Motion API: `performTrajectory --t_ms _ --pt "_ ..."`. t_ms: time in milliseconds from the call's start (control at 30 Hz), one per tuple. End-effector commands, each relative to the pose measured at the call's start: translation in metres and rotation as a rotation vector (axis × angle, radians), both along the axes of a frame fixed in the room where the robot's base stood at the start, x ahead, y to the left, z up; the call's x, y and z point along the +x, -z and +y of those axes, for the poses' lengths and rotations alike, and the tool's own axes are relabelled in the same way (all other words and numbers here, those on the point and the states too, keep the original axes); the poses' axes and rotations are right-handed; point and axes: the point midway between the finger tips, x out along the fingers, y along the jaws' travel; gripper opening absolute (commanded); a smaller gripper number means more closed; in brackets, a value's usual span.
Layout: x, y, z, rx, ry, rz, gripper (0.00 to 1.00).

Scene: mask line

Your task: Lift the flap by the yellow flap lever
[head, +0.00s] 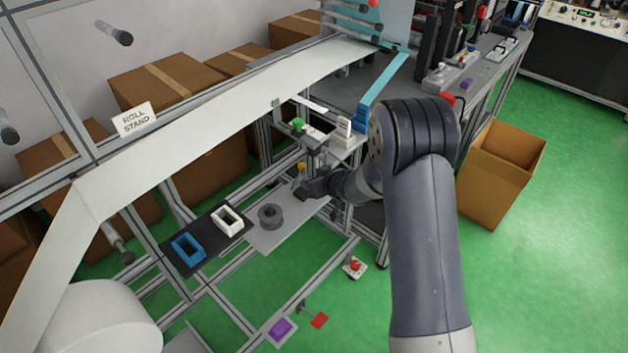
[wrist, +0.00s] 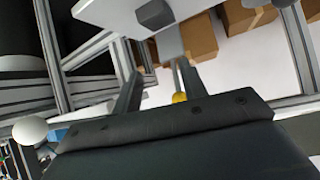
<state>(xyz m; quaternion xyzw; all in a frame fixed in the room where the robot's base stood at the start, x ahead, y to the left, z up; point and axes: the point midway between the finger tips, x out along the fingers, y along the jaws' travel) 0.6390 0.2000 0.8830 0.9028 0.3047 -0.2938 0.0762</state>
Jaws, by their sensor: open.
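The yellow flap lever (head: 302,167) shows as a small yellow knob below the green knob in the head view. My gripper (head: 304,188) is just below it there, above the grey shelf. In the wrist view my gripper (wrist: 159,74) has its two dark fingers apart. The yellow knob of the lever (wrist: 180,97) shows close beside the right finger, on its inner side, with a thin rod rising from it. I cannot tell whether the finger touches it. The flap cannot be clearly made out in either view.
A green knob (head: 297,124) is above the lever. A grey spool (head: 270,215) lies on the grey shelf (head: 283,237), left of my gripper. White (head: 228,207) and blue (head: 178,248) frames lie on a black board. Aluminium rails surround the lever.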

Motion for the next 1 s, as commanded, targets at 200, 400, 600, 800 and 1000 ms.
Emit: performTrajectory --t_ms 200,400,600,800,1000 --pt "-0.004 -0.003 -0.004 -0.002 0.001 0.001 0.40" --pt "-0.022 -0.021 -0.019 -0.001 0.003 0.000 0.40" --pt "-0.046 -0.043 -0.037 -0.001 0.002 -0.002 0.40" --pt "-0.063 -0.058 -0.050 0.000 0.002 -0.001 0.40" --pt "-0.069 -0.063 -0.054 0.001 0.000 -0.001 0.40"
